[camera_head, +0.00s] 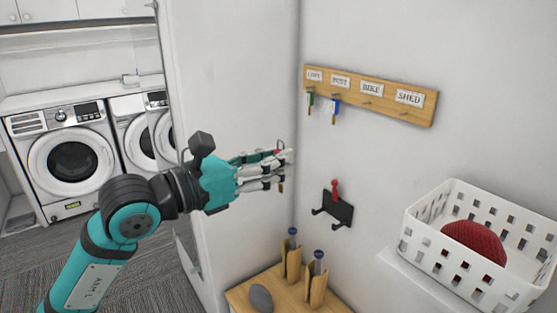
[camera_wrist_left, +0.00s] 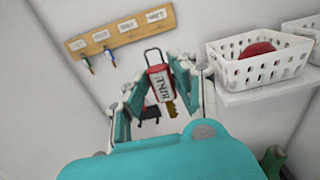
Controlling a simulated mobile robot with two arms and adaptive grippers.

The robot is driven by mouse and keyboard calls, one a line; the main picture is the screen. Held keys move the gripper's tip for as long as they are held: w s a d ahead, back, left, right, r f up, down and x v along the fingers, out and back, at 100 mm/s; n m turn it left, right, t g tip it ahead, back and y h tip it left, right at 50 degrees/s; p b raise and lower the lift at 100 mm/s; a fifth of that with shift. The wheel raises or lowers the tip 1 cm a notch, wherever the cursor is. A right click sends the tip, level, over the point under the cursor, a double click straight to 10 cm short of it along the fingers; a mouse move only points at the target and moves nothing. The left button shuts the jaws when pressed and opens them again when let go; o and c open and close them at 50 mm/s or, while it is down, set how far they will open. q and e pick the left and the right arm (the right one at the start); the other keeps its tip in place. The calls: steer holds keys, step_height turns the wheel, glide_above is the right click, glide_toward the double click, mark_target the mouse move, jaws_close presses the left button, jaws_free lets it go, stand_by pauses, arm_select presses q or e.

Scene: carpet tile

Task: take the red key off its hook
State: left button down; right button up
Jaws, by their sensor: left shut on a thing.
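My left gripper (camera_head: 284,168) is shut on the red key (camera_wrist_left: 158,82), in front of the wall and left of the key rack. The left wrist view shows its red tag with a white label, a wire loop on top and a brass key hanging below, between the fingers. In the head view the fingers hide most of it. The wooden key rack (camera_head: 345,88) has four labelled hooks. A green-tagged key (camera_head: 309,98) hangs under the first label and a blue-tagged key (camera_head: 335,107) under the second. The BIKE and SHED hooks are bare. My right gripper is not in view.
A black wall hook (camera_head: 338,211) with a red part is below the rack. A white basket (camera_head: 425,236) with a red ball-like item stands on a ledge at right. Wooden holders (camera_head: 316,288) and a grey stone (camera_head: 261,298) are below. A white panel edge stands behind my arm.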

arm_select(q)
steer(key=shift+b+v, duration=0.9)
steer(key=shift+v, duration=1.45)
steer(key=shift+f, duration=0.1)
